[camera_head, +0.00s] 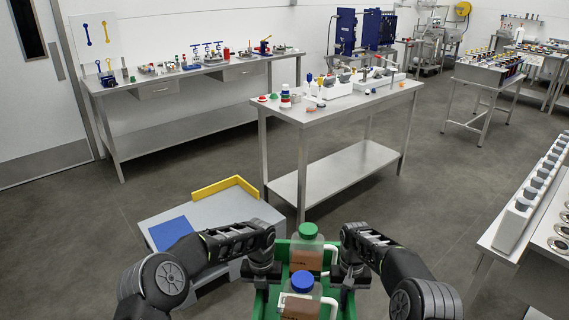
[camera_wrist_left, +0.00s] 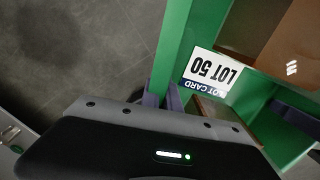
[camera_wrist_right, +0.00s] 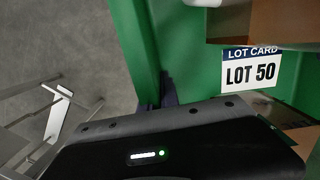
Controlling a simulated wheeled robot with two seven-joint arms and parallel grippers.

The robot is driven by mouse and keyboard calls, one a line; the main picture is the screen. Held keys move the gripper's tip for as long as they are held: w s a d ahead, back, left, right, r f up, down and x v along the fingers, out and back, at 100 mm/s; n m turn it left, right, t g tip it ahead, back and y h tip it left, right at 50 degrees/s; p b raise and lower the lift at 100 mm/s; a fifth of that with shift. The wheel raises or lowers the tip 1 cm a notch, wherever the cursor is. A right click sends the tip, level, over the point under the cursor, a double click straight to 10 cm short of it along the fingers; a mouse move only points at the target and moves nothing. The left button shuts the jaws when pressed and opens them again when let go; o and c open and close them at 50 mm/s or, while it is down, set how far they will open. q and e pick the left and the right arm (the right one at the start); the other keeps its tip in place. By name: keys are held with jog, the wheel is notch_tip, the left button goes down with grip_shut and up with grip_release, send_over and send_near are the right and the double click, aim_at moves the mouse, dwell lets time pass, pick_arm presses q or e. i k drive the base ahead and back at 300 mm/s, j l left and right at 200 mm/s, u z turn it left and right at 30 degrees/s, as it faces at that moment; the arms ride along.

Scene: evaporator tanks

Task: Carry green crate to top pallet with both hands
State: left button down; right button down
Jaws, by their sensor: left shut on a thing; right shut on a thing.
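The green crate (camera_head: 282,252) is in front of me at the bottom of the head view, holding a green-capped bottle (camera_head: 307,250) and a blue-capped bottle (camera_head: 300,300). My left gripper (camera_head: 262,278) is shut on its left wall, which shows in the left wrist view (camera_wrist_left: 178,45). My right gripper (camera_head: 349,280) is shut on its right wall, seen in the right wrist view (camera_wrist_right: 135,45). A LOT 50 card (camera_wrist_right: 250,70) is inside the crate. The crate's underside is hidden. A low grey platform (camera_head: 225,208), possibly the pallet, lies ahead and left.
The platform has a blue patch (camera_head: 171,233) and a yellow corner stop (camera_head: 222,187). A steel table (camera_head: 330,112) with parts stands just beyond it. A bench (camera_head: 535,190) with a row of grey-topped items is at the right. Floor between them is clear.

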aim_at(226, 213)
jog(key=i+l+u, duration=0.1)
jog(key=i, duration=1.3)
jog(key=i+u, duration=0.25)
jog(key=i, duration=0.4)
jog(key=i+l+u, duration=0.1)
jog(key=i+u, duration=0.15)
jog(key=i, duration=0.35)
jog(key=i+u, duration=0.4)
jog(key=i, duration=0.55)
